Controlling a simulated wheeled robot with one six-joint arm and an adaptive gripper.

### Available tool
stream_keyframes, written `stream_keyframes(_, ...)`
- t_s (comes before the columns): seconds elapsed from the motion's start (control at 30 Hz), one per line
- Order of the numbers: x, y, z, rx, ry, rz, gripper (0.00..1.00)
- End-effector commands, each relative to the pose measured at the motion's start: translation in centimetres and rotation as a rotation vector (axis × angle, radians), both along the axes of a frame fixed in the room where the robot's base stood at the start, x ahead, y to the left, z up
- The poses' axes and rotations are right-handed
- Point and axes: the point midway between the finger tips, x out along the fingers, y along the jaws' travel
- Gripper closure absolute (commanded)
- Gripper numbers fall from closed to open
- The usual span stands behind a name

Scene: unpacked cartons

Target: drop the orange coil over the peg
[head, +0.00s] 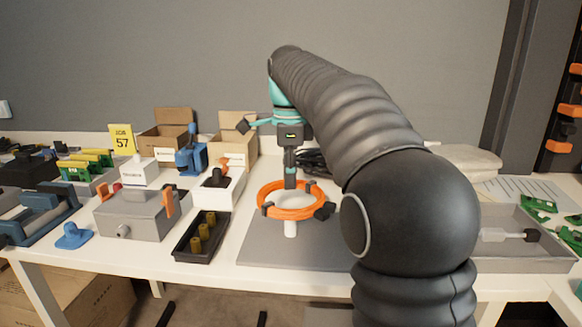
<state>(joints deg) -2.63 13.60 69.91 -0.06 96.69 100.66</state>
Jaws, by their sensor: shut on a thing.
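The orange coil (268,208) is a ring of bundled cable with dark ties, near the middle of the head view. My gripper (290,184) points down and is shut on the coil's far side. The coil hangs roughly level above a grey plate (262,251). A white upright peg (290,229) stands on the plate, and its lower part shows below the coil's near rim. The peg's top is hard to make out behind and inside the ring, so I cannot tell whether the coil is around it or just above it.
A black tray (184,248) with yellow-brown cylinders stands left of the plate, beside a grey box (133,214) with orange clips. Open cartons (233,151) are behind. A grey tray (548,256) lies at the right. My arm hides the table right of the plate.

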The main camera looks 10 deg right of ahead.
Motion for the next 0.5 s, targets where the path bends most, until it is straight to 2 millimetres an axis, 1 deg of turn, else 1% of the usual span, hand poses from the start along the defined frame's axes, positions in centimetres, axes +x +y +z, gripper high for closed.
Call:
stream_keyframes(0.1,0.0,0.1,-1.5,0.0,0.0,0.002,1.0)
stream_keyframes(0.27,0.0,0.0,-2.9,0.0,0.0,0.0,1.0)
stream_keyframes(0.3,0.0,0.0,-2.2,0.0,-0.001,0.0,1.0)
stream_keyframes(0.5,0.0,-0.2,-2.1,0.0,0.002,-0.006,1.0)
